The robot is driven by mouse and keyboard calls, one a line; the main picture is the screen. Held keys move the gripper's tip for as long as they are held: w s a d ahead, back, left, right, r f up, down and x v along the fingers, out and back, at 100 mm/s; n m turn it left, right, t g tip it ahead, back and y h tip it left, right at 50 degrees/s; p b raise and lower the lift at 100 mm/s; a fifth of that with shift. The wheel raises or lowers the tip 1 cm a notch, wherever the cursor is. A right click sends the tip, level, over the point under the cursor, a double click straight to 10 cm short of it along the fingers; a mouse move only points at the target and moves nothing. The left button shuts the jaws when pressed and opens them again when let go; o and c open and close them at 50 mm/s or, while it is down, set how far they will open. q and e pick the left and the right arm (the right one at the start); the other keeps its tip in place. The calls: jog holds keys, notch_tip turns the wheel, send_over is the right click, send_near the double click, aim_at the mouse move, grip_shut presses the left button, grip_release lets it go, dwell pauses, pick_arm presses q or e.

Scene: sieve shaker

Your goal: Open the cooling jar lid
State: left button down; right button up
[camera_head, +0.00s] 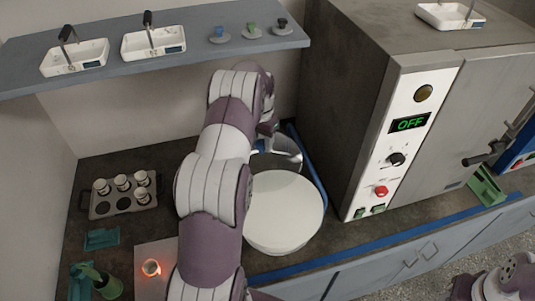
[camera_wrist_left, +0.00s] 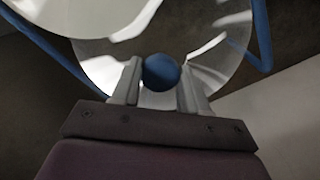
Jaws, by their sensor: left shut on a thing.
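The cooling jar (camera_head: 284,212) stands on the counter left of the large oven, showing a broad white round top or interior. Its clear glass lid (camera_head: 280,158) is at the jar's far side, offset from the white round area. Whether the lid still touches the rim I cannot tell. My left gripper (camera_head: 268,129) reaches over from the near side to the lid, partly hidden by my arm. In the left wrist view, its two fingers (camera_wrist_left: 160,82) are shut on the lid's blue knob (camera_wrist_left: 161,71), with the clear lid (camera_wrist_left: 100,66) spreading around it. My right gripper is out of view.
The oven (camera_head: 385,110), its display reading OFF, stands close on the right. A crucible tray (camera_head: 124,205) and a glowing crucible (camera_head: 151,268) are on the left. A shelf (camera_head: 195,58) with balances hangs above. A blue strip (camera_head: 395,233) runs along the counter's front.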

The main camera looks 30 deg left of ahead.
pick_arm(q)
jog(key=shift+w+a, duration=0.55)
jog(key=shift+a, duration=0.05)
jog(key=c, duration=0.6)
grip_release()
jog(key=shift+d, duration=0.1)
jog(key=shift+s, duration=0.1)
